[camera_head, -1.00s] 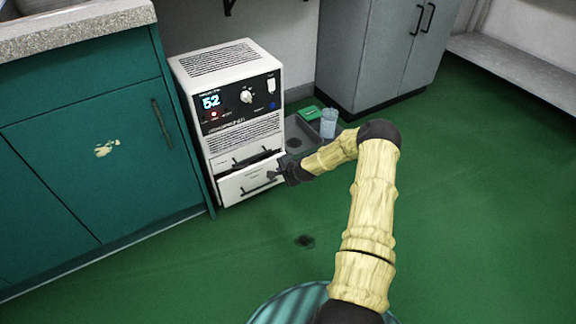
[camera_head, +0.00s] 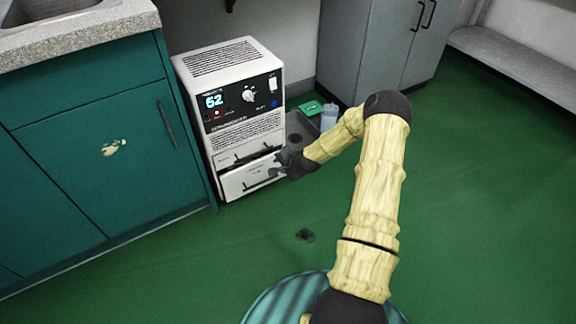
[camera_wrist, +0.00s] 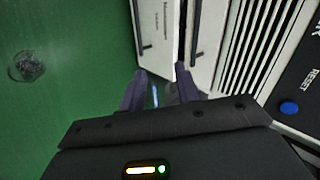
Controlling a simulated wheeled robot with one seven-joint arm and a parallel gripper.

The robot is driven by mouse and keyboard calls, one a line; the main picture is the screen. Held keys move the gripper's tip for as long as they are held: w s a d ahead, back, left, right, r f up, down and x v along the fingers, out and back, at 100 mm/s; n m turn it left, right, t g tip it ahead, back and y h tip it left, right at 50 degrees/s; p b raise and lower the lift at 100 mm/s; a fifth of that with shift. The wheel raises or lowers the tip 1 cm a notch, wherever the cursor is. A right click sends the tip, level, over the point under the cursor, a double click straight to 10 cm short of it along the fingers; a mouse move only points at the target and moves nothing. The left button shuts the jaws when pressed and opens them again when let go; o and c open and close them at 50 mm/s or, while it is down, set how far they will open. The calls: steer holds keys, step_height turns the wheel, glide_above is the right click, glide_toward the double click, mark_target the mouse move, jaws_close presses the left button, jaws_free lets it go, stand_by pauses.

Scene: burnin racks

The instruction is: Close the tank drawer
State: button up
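The white appliance (camera_head: 235,90) stands against the wall beside the teal cabinet and has two drawer fronts low on its face. The lower drawer front (camera_head: 243,181) appears to stick out a little, with a dark handle across it. The upper drawer front (camera_head: 238,160) is just above it. My gripper (camera_head: 280,168) is at the right end of the drawer fronts. In the wrist view its two fingers (camera_wrist: 160,92) are apart, with the lower drawer's front (camera_wrist: 158,30) ahead of them. I cannot tell whether a finger touches it. A bluish strip shows between the fingers.
A grey cabinet (camera_head: 370,50) stands behind. A dark floor spot (camera_head: 305,235) lies in front. The green floor in front is clear.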

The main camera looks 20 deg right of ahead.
steer(key=s+a+r+n+g+p, duration=0.1)
steer(key=s+a+r+n+p, duration=0.2)
steer(key=r, duration=0.4)
steer(key=s+a+r+n+g+p, duration=0.1)
steer(key=s+a+r+n+g, duration=0.15)
steer(key=s+r, duration=0.35)
steer(key=s+a+r+n+g+p, duration=0.1)
steer(key=s+a+r+n+p, duration=0.2)
steer(key=r, duration=0.4)
steer(key=s+a+r+n+h+p, duration=0.1)
steer(key=s+a+r+n, duration=0.1)
steer(key=s+r, duration=0.5)
steer(key=s+a+r+n+g+p, duration=0.1)
steer(key=s+a+r+n+p, duration=0.1)
steer(key=s+r, duration=0.6)
steer(key=shift+s+a+r+n+h, duration=0.3)
steer(key=shift+s+n+h, duration=0.1)
steer(key=shift+s+n, duration=0.45)
steer(key=shift+w, duration=0.1)
